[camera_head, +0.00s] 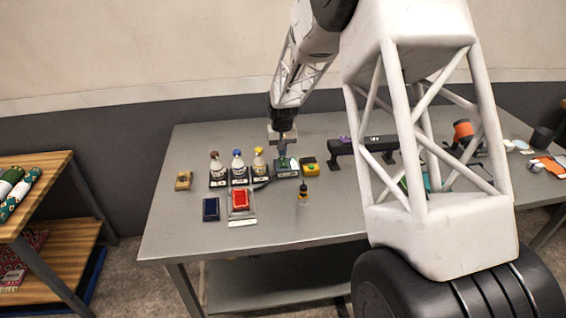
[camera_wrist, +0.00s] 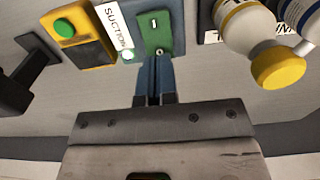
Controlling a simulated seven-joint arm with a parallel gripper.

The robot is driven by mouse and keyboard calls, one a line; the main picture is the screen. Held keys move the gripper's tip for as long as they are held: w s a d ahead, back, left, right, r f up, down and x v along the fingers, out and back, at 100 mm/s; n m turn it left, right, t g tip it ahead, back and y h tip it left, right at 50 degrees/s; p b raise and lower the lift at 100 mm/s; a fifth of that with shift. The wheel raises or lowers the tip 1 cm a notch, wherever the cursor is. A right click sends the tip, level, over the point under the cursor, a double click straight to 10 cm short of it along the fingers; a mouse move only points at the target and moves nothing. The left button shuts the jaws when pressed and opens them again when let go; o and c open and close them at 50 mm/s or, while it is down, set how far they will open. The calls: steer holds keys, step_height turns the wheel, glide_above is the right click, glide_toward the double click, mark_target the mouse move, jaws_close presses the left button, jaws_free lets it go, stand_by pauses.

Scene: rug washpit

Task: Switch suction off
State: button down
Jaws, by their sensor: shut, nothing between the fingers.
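The suction switch box shows in the wrist view as a green plate (camera_wrist: 174,30) beside a white label (camera_wrist: 115,28) reading SUCTION. A mark like "I" is on the plate, and a small round metal part (camera_wrist: 159,51) sits at its near edge. A pale green lamp (camera_wrist: 128,55) by the label looks lit. In the head view the box (camera_head: 287,172) stands on the table right of the bottles. My gripper (camera_wrist: 155,66) is shut and empty, its fingertips at the plate's near edge; I cannot tell whether they touch. In the head view my gripper (camera_head: 282,146) is above the box.
A yellow box with a green button (camera_wrist: 65,28) stands close beside the switch. A yellow-capped bottle (camera_wrist: 278,68) is close on the other side, with more bottles beyond. A red pad (camera_head: 240,199) and a small dropper bottle (camera_head: 303,194) lie nearer. A dark rack (camera_head: 362,146) stands right.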

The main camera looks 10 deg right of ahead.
steer(key=shift+f, duration=1)
stand_by(0.9)
steer(key=shift+r, duration=3.5)
